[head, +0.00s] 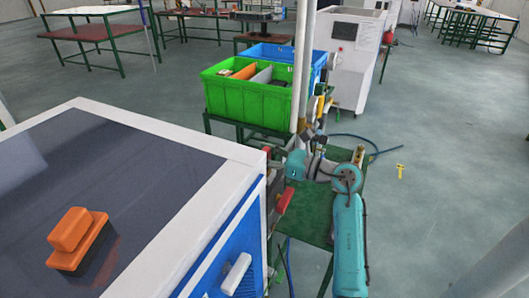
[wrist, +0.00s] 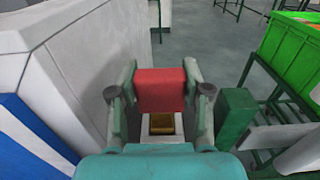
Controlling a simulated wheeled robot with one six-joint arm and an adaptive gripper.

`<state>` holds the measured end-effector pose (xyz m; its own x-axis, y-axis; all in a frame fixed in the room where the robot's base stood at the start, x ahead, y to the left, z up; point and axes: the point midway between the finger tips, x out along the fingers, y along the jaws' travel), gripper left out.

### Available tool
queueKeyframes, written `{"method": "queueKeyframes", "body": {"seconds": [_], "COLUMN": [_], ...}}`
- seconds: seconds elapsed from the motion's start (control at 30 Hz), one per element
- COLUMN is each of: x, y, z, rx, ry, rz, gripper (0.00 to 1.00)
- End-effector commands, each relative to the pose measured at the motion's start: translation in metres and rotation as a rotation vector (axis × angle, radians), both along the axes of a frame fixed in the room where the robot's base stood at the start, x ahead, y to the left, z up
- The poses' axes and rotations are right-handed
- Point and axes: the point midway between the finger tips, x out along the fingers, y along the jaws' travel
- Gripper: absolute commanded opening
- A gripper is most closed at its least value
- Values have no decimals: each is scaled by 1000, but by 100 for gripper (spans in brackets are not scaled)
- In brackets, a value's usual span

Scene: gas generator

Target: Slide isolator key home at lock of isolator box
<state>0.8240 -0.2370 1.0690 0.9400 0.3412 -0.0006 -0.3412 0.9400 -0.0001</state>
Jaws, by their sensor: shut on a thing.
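A red block (wrist: 160,90), which looks like the isolator key's handle, sits between the two fingers of my gripper (wrist: 160,97) in the wrist view. The fingers are closed on its sides. Just below the block in the picture is a brass-coloured piece (wrist: 161,125) inside a pale frame, perhaps the lock on the isolator box. I cannot tell whether the key touches or enters it. In the head view, my arm reaches to the side of the large cabinet, where a red piece (head: 284,200) shows; the fingertips are not clear there.
The white-framed cabinet (head: 190,133) stands close on the left, with an orange block (head: 78,240) on its dark top. A green crate (head: 245,103) and a blue crate stand behind my arm, beside a pale post (head: 303,70). A green table (head: 305,222) lies below. Floor on the right is mostly clear.

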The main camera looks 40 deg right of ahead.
Motion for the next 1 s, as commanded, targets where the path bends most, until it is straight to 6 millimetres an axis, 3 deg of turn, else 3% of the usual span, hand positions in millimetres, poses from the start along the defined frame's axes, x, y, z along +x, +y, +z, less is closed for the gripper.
{"method": "queueKeyframes", "body": {"seconds": [0.23,0.27,0.37,0.77,1.0], "x": [0,0,0,-4,-37], "y": [0,0,0,-2,-15], "z": [-5,-5,-5,-5,-5], "rx": [0,0,0,0,0], "ry": [0,0,0,0,1], "rz": [0,0,0,-1,-5], "gripper": [12,53,78,78,78]}}
